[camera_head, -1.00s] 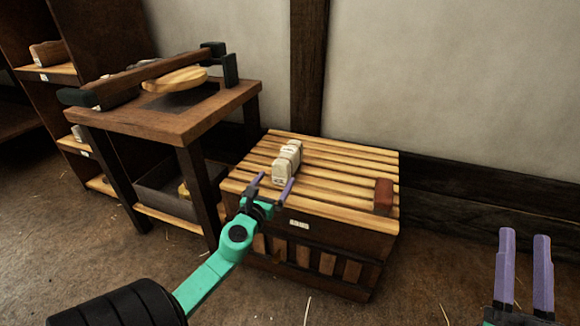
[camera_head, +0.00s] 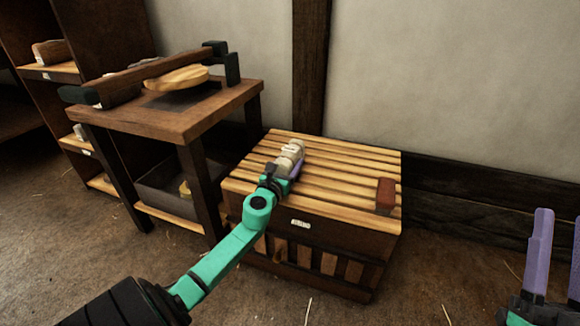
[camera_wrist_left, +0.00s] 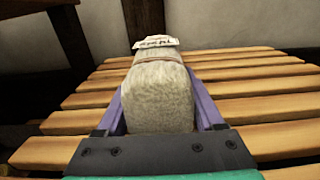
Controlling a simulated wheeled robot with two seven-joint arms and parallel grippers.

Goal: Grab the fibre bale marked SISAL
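A pale fibre bale (camera_head: 291,152) sits on the slatted top of a low wooden crate. In the left wrist view the bale (camera_wrist_left: 160,97) fills the middle, with a band and a white label at its far end; the label's letters are small and appear to end in "AL". My left gripper (camera_head: 284,170) is around the bale's near part, one purple finger on each side, open with narrow gaps showing near the finger bases. My right gripper (camera_head: 558,250) is open and empty at the lower right, partly cut off by the frame edge.
The slatted crate (camera_head: 340,180) carries a red-brown block (camera_head: 385,193) at its right. A wooden table (camera_head: 170,122) with a beam and a round board stands left of it, and a shelf (camera_head: 50,72) is further left. A wall is behind.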

